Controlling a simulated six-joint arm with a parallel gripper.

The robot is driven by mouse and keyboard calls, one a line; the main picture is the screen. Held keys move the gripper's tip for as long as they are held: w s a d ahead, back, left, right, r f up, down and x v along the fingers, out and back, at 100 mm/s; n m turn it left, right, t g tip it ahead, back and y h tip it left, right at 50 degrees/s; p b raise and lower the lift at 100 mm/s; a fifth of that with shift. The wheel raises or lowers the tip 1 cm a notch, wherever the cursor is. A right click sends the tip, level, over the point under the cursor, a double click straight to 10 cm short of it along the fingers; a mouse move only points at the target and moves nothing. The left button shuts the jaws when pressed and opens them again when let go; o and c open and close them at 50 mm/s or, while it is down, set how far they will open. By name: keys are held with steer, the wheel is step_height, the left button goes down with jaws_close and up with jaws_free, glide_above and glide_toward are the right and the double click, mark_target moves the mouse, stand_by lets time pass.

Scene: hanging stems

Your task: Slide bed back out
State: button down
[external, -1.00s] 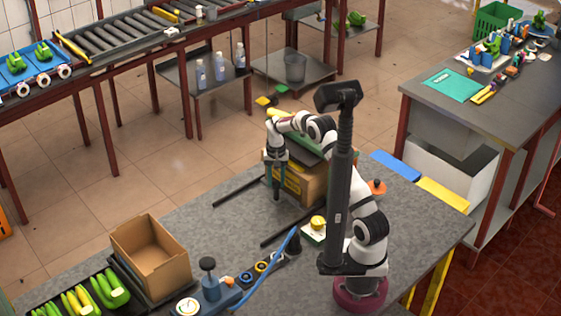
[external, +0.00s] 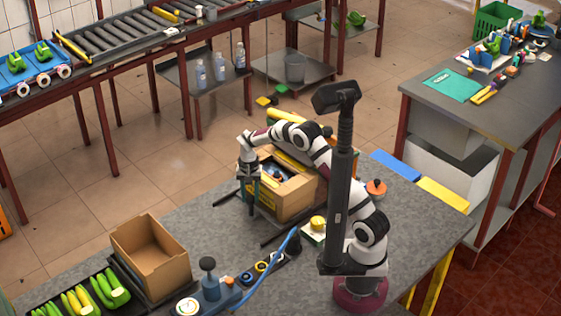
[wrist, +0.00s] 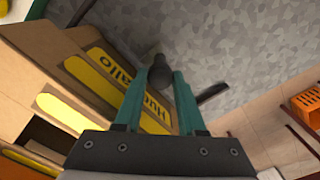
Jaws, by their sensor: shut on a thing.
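The bed is mostly hidden under a cardboard carton (external: 296,197) on the grey table. Dark rails (external: 272,240) show at its sides. The carton is open-topped, with a yellow label (wrist: 108,72) in the wrist view. My gripper (external: 251,208) points down at the carton's left end. In the wrist view its teal fingers (wrist: 160,85) are closed around a dark round knob (wrist: 160,72), which looks like the bed's handle. Its link to the bed is not visible.
An empty cardboard box (external: 150,255) stands at the front left, beside a tray of bananas (external: 75,298). An orange-topped item (external: 376,188) stands right of the carton. Bare table lies left of my gripper.

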steer(key=s+a, duration=0.7)
stand_by(0.3)
steer(key=c, duration=0.8)
jaws_free()
steer(key=shift+o, duration=0.2)
step_height(320, 180, up, 16)
steer(key=shift+d+f, duration=0.1)
